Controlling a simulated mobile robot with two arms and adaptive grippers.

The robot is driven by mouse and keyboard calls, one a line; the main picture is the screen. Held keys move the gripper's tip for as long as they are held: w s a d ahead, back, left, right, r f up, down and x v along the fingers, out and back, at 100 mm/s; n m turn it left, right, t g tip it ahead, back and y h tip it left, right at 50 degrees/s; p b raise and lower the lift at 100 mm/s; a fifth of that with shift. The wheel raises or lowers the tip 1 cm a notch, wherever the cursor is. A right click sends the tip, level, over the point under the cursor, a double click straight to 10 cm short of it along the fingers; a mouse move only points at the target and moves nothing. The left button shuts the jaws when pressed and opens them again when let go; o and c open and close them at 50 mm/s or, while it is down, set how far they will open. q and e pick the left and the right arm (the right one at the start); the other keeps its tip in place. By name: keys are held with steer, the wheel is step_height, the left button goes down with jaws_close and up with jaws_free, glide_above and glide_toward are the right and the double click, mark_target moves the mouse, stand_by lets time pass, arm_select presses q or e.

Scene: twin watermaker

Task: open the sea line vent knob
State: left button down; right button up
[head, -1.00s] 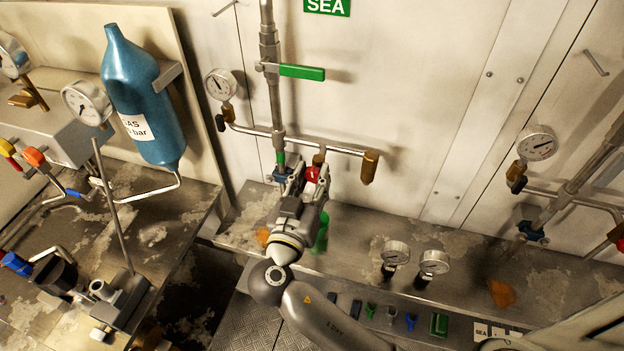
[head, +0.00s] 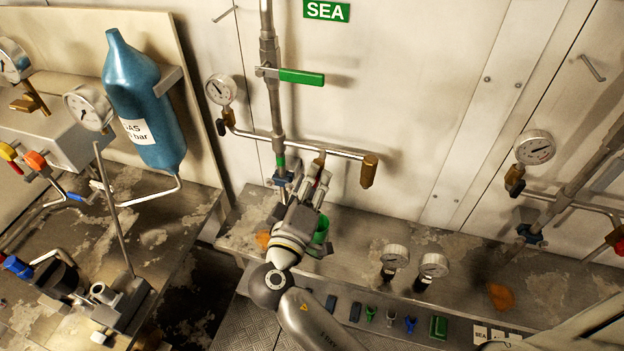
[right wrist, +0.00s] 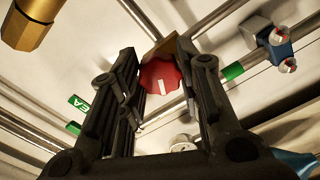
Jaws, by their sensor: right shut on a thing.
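The red vent knob (right wrist: 160,78) with a white pointer line shows between the fingers in the right wrist view. It sits by a brass fitting on the sea line's side pipe. My right gripper (head: 312,178) is at this pipe below the green SEA sign (head: 326,11), its fingers shut on the knob. The gripper hides the knob in the head view. The white line is slightly tilted in the right wrist view. My left gripper is not in view.
A green-handled valve (head: 301,77) and a gauge (head: 221,89) are on the sea line above. A brass end piece (head: 369,171) is close to the right of my gripper. Two gauges (head: 395,256) stand on the worn bench. A blue bottle (head: 144,100) is at left.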

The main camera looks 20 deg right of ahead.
steer(key=shift+n+p, duration=2.05)
steer(key=shift+n, duration=2.25)
steer(key=o, duration=1.1)
steer(key=shift+c, duration=0.2)
steer(key=v, duration=1.2)
